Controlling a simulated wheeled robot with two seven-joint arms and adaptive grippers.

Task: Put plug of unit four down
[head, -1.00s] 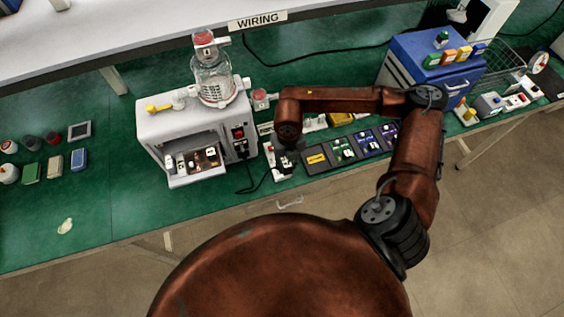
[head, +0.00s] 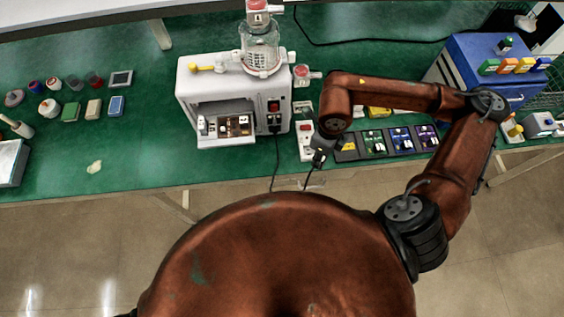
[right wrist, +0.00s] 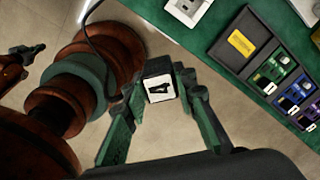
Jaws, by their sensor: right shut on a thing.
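The plug of unit four (right wrist: 161,88) is a small dark block with a white face marked "4". My right gripper (right wrist: 161,76) is shut on it, one finger on each side. In the head view my right gripper (head: 321,146) hangs at the table's front edge beside the white power strip (head: 306,143), and the dark plug (head: 318,158) shows below it. In the right wrist view bare floor lies behind the plug. A dark gripper-like part, likely my left gripper (right wrist: 27,58), shows at the left edge of that view; its jaws are unclear.
The white pump machine (head: 236,92) stands left of the strip, with a black cable (head: 276,165) hanging over the edge. A dark tray of coloured modules (head: 390,141) lies right of my gripper. A blue drawer box (head: 490,65) stands farther right.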

